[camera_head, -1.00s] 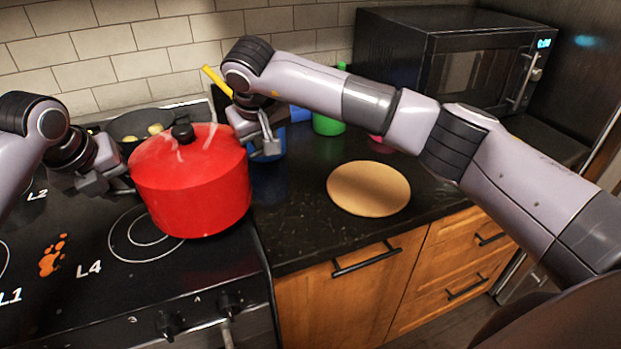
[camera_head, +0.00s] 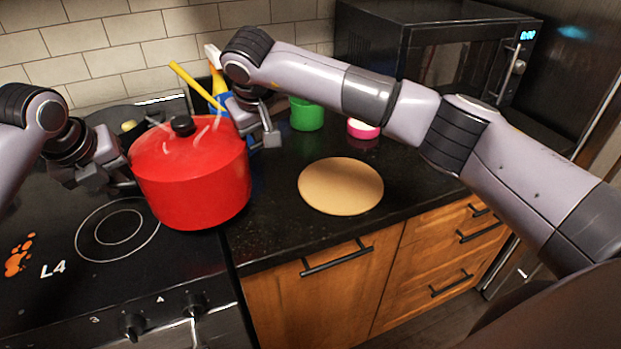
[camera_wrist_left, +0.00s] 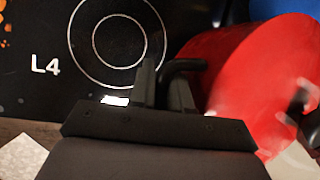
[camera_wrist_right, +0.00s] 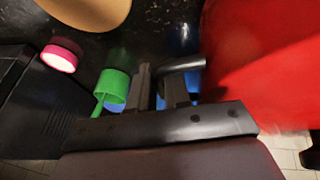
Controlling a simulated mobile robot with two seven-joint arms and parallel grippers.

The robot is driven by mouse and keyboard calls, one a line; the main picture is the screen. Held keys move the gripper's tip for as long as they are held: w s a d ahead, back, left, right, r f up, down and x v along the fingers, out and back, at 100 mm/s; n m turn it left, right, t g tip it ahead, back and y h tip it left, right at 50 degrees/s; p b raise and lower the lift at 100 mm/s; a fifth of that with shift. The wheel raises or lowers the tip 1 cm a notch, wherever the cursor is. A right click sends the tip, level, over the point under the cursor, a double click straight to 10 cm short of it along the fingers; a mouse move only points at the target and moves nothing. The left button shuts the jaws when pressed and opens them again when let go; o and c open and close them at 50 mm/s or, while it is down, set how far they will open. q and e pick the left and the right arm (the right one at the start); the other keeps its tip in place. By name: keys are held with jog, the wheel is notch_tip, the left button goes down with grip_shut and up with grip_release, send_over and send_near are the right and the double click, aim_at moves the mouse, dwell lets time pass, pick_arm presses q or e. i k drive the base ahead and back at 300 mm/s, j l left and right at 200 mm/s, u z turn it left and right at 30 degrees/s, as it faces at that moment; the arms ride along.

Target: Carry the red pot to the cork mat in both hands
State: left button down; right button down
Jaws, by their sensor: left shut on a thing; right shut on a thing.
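The red pot (camera_head: 195,180) with its lid on is held level between my two grippers, over the right edge of the stove. Steam shows around the black lid knob. My left gripper (camera_wrist_left: 165,85) is shut on the pot's black left handle (camera_wrist_left: 185,66). My right gripper (camera_wrist_right: 165,80) is shut on the other black handle (camera_wrist_right: 183,64); in the head view this gripper (camera_head: 262,138) is at the pot's right side. The round cork mat (camera_head: 341,187) lies bare on the dark counter, right of the pot. The pot's base looks raised above the stove.
A green container (camera_head: 306,114), a pink-and-white round item (camera_head: 363,129) and a blue item stand behind on the counter. A microwave (camera_head: 440,55) is at the back right. A pan (camera_head: 110,125) sits on the stove's rear. Counter around the mat is clear.

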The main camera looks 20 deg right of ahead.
aim_at(340, 182)
jog(key=l, duration=0.65)
jog(key=k+l, duration=0.15)
jog(key=l, duration=0.55)
jog(key=z, duration=0.05)
